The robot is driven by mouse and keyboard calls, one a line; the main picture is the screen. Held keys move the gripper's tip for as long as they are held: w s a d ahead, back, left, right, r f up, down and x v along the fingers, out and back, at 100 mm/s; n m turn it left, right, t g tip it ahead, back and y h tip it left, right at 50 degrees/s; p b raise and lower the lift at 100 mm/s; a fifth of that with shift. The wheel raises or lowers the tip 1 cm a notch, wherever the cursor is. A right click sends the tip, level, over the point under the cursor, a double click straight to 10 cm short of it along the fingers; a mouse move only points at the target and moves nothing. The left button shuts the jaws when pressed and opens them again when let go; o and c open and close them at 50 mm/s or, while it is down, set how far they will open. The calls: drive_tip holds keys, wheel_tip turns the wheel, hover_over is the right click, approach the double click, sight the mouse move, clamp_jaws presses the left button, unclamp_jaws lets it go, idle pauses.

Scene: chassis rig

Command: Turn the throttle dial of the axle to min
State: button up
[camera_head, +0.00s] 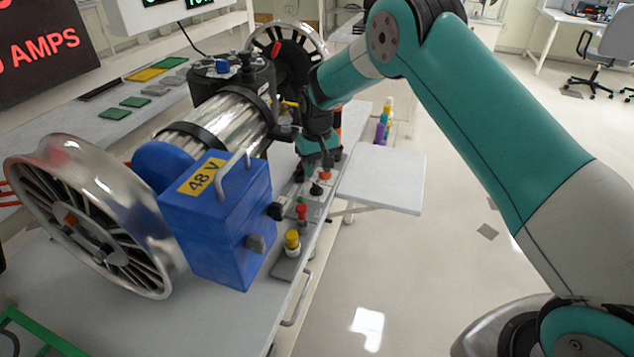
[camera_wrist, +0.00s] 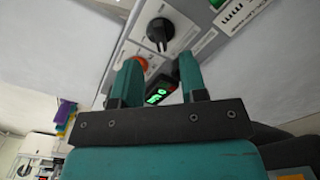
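A black pointer knob (camera_wrist: 160,30) sits on a white labelled panel at the top of the wrist view. It looks like the dial, but its label is too small to read. My gripper (camera_wrist: 160,60) points toward the panel, with its two teal fingers apart and nothing held between them. The knob lies beyond the fingertips, apart from them. In the head view my gripper (camera_head: 318,158) hangs over the control strip beside the axle rig (camera_head: 225,120). A small black knob (camera_head: 316,188) shows just below it there; its setting is unclear.
An orange button (camera_wrist: 139,62) and a green-lit display (camera_wrist: 160,90) are close to my fingers. Red (camera_head: 301,208) and yellow (camera_head: 291,240) controls line the bench edge. A blue 48 V box (camera_head: 225,240) stands left. A white side shelf (camera_head: 385,180) is clear.

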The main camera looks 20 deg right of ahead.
sight(317, 185)
wheel_tip(317, 185, down, 6)
drive_tip(key=shift+f, duration=0.1)
clamp_jaws()
